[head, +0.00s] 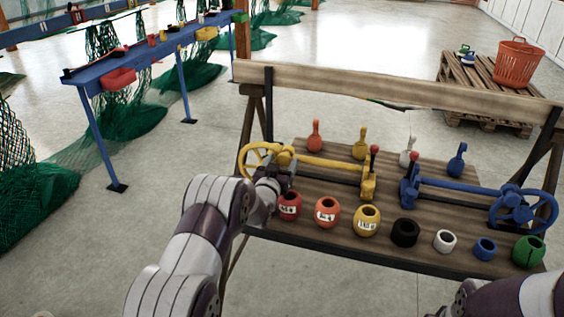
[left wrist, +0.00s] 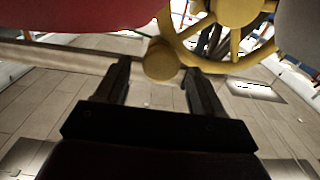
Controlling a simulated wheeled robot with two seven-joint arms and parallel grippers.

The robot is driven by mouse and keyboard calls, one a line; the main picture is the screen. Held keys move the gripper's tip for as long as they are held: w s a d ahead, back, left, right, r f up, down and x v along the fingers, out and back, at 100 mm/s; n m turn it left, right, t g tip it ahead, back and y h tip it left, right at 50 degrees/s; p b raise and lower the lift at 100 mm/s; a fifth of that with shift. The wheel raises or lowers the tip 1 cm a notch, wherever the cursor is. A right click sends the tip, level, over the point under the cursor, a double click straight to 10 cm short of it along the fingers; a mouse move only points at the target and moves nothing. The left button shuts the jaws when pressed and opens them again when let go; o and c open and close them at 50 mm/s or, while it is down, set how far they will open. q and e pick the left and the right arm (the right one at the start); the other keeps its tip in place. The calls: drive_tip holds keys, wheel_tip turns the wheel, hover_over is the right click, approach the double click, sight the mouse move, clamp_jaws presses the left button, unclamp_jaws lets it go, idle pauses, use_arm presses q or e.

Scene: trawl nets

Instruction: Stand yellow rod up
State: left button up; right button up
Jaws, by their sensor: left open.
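The yellow rod (head: 322,161) lies level above the wooden bench, between a yellow spoked handwheel (head: 250,158) at its left end and a yellow upright (head: 368,184) with a red-knobbed lever. My left gripper (head: 283,182) is beside the wheel, at the bench's left end. In the left wrist view its two dark fingers (left wrist: 158,78) are apart, with nothing clamped between them. The wheel's round yellow handle knob (left wrist: 162,60) shows between and just beyond the fingertips; contact cannot be told. The wheel (left wrist: 235,12) is behind it. My right arm enters at the lower right; its gripper is not visible.
A matching blue rod (head: 455,186) and blue handwheel (head: 523,210) are at the right. Several coloured rings, such as the orange one (head: 327,212), line the bench's front edge. Several coloured floats stand behind the rods. A wooden beam (head: 400,88) spans the back.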

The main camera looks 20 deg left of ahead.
sight(263, 151)
use_arm(q)
drive_tip(key=shift+w+f, duration=0.1)
drive_tip(key=shift+w, duration=0.35)
drive_tip(key=shift+s, duration=0.1)
clamp_jaws()
drive_tip(key=a+n, duration=1.5)
drive_tip(key=n, duration=0.3)
drive_tip(key=shift+w+a+f+p, duration=0.2)
drive_tip(key=shift+w+a+p, duration=0.05)
drive_tip(key=shift+p, duration=0.15)
